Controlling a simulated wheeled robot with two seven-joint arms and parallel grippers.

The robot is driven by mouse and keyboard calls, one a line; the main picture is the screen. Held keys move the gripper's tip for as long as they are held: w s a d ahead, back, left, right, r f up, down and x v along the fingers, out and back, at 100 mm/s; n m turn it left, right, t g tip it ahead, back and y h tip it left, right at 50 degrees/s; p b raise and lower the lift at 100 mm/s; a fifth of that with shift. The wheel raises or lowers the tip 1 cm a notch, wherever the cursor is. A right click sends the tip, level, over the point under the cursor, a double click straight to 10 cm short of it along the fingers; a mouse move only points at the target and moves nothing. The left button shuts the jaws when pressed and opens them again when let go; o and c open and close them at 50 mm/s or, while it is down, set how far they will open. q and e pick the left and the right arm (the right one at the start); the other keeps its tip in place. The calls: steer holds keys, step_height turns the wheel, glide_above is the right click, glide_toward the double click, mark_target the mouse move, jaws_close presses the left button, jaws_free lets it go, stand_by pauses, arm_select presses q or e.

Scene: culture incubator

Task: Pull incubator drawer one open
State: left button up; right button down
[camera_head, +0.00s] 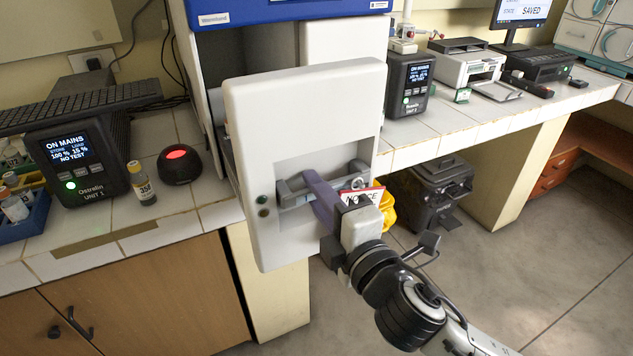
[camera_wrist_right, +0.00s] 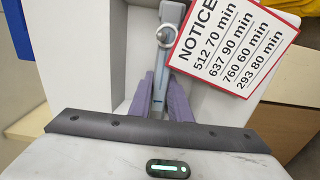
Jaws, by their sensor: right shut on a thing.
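The white drawer front (camera_head: 300,105) stands out in front of the incubator body (camera_head: 285,10), with a gap and drawer side visible behind it at left. Its grey bar handle (camera_head: 292,190) sits in a recess. My right gripper (camera_head: 318,192), with purple fingers, is shut on the handle. In the right wrist view, the purple fingers (camera_wrist_right: 163,95) close around the grey handle (camera_wrist_right: 172,15). A NOTICE card (camera_wrist_right: 235,45) with times hangs by a ring close to the fingers; its lower part is hidden in the head view. My left gripper is not in view.
A power unit (camera_head: 80,165), a small bottle (camera_head: 140,185) and a black dome with a red light (camera_head: 178,165) stand on the left counter. A second unit (camera_head: 408,85) and printer (camera_head: 470,68) are at right. A black bin (camera_head: 435,185) stands below. The floor at right is open.

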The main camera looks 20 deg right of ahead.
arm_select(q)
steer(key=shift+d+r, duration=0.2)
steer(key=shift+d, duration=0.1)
arm_select(e)
steer(key=shift+s+d, duration=0.1)
steer(key=shift+s, duration=0.65)
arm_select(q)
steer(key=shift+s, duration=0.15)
arm_select(e)
steer(key=c, duration=1.6)
jaws_free()
steer(key=shift+c, duration=0.2)
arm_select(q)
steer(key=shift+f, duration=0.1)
arm_select(e)
steer(key=s, duration=0.7)
steer(key=shift+s+d, duration=0.3)
